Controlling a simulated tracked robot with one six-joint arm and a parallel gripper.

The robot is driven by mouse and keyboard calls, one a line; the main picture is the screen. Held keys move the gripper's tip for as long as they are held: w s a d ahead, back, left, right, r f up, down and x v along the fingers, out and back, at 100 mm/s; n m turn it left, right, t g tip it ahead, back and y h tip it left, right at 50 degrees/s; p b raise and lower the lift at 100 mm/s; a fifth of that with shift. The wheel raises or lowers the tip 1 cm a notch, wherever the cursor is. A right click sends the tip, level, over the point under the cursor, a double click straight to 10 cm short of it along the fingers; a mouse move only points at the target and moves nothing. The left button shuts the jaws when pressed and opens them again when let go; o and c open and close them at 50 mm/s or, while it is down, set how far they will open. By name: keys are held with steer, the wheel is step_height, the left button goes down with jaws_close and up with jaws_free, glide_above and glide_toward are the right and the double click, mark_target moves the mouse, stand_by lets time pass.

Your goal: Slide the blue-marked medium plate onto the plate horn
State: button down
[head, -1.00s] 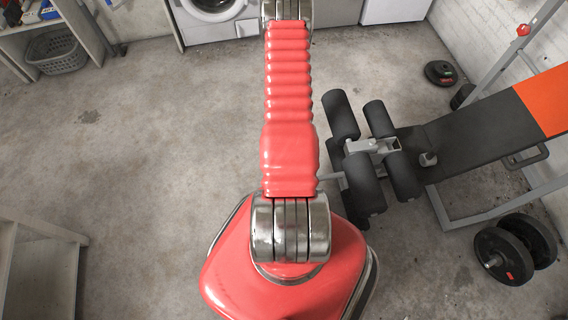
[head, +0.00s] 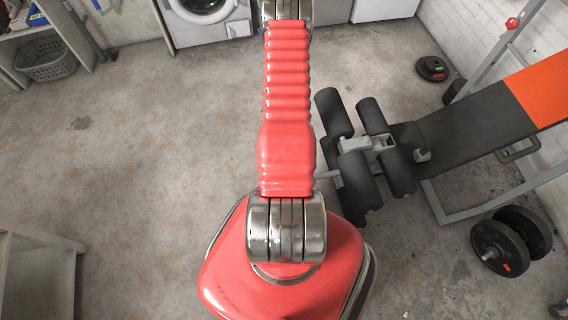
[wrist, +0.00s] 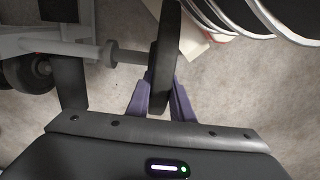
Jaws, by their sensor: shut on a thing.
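In the wrist view, a dark plate (wrist: 166,46) is seen nearly edge-on between the purple fingers of my gripper (wrist: 161,88), which is shut on it. Its blue mark does not show from this angle. A grey horizontal bar (wrist: 130,56), which looks like the plate horn, comes from the grey frame at the left and reaches the plate's left face. I cannot tell whether its end is inside the plate's hole. My gripper and this plate are not visible in the head view.
The head view shows a bench (head: 470,120) with dark foam rollers at the right. Red-marked plates (head: 500,248) sit at its lower right, and another plate (head: 432,69) lies on the floor behind. A shelf unit (head: 35,275) stands at the left. The left floor is clear.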

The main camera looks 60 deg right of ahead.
steer(key=s+d, duration=0.4)
steer(key=shift+s, duration=0.35)
stand_by(2.5)
steer(key=c, duration=1.5)
jaws_free()
steer(key=shift+r, duration=0.1)
steer(key=shift+r, duration=6.8)
